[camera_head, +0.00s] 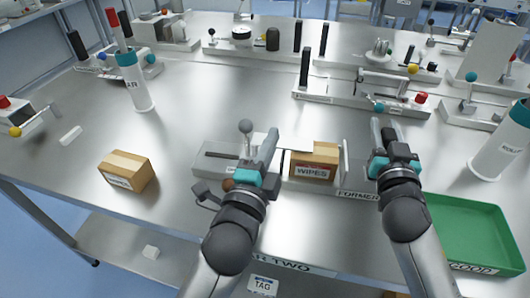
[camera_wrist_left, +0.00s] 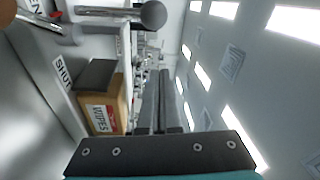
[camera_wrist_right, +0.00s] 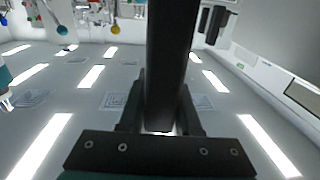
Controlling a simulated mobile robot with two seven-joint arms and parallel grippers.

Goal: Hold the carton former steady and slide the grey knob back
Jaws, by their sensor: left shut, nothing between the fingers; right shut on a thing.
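The carton former (camera_head: 222,158) is a low grey fixture labelled FORMER, in the middle of the table in the head view. Its grey ball knob (camera_head: 245,126) stands up on a stem; it also shows at the top of the left wrist view (camera_wrist_left: 153,14). A WIPES carton (camera_head: 314,162) sits in the former, right of the knob. My left gripper (camera_head: 271,142) is shut and empty, between knob and carton in the head view, apart from the knob. My right gripper (camera_head: 382,130) is shut on a dark upright post (camera_wrist_right: 165,60) at the former's right end.
A loose brown carton (camera_head: 127,171) lies to the left. A green tray (camera_head: 468,232) labelled GOOD is at the right. A white canister (camera_head: 136,88) stands back left. Other fixtures line the back.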

